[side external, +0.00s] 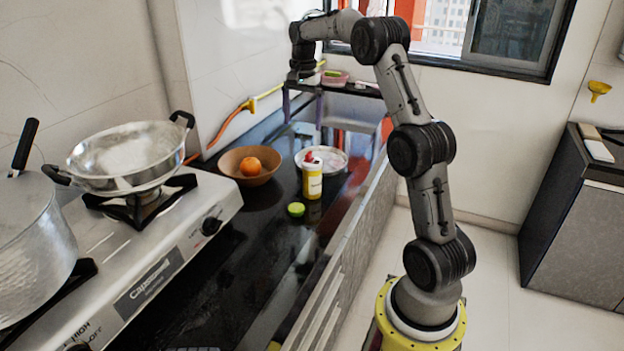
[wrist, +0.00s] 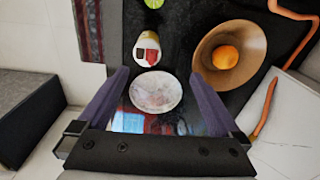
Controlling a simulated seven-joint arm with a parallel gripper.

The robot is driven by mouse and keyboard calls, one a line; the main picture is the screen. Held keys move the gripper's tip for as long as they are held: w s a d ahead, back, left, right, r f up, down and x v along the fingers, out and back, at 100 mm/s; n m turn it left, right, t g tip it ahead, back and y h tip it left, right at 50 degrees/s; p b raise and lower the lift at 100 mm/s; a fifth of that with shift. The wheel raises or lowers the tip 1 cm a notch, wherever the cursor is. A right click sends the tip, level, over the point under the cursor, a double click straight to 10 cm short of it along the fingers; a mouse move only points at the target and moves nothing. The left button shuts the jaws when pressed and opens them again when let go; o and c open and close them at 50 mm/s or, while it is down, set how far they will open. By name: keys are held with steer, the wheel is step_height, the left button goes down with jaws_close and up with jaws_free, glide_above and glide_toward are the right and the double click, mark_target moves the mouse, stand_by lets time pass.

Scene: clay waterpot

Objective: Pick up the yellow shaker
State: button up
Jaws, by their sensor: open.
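The yellow shaker (side external: 313,186) stands upright on the black counter, with a white label and a red patch near its top. In the wrist view the shaker (wrist: 147,50) is seen from above, just beyond the fingertips and left of the middle. My gripper (side external: 303,123) is open and empty, its purple fingers pointing down, well above the counter and behind the shaker. In the wrist view my gripper (wrist: 158,73) has its fingers spread wide, with a pale round dish between them in the picture, lower down on the counter.
The pale dish (side external: 333,162) is close behind the shaker. A brown bowl (side external: 232,166) with an orange (side external: 251,167) stands to the left. A green lime (side external: 296,209) lies in front of the shaker. A stove (side external: 150,240) with pots is at left; a ridged wall (side external: 345,245) edges the counter at right.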

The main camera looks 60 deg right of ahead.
mark_target(312, 160)
steer(key=shift+m, duration=0.3)
steer(key=f, duration=0.5)
steer(key=s+d+f, duration=0.1)
steer(key=f, duration=0.5)
steer(key=s+d+f, duration=0.1)
steer(key=f, duration=0.4)
steer(key=shift+f, duration=0.35)
steer(key=c, duration=1.4)
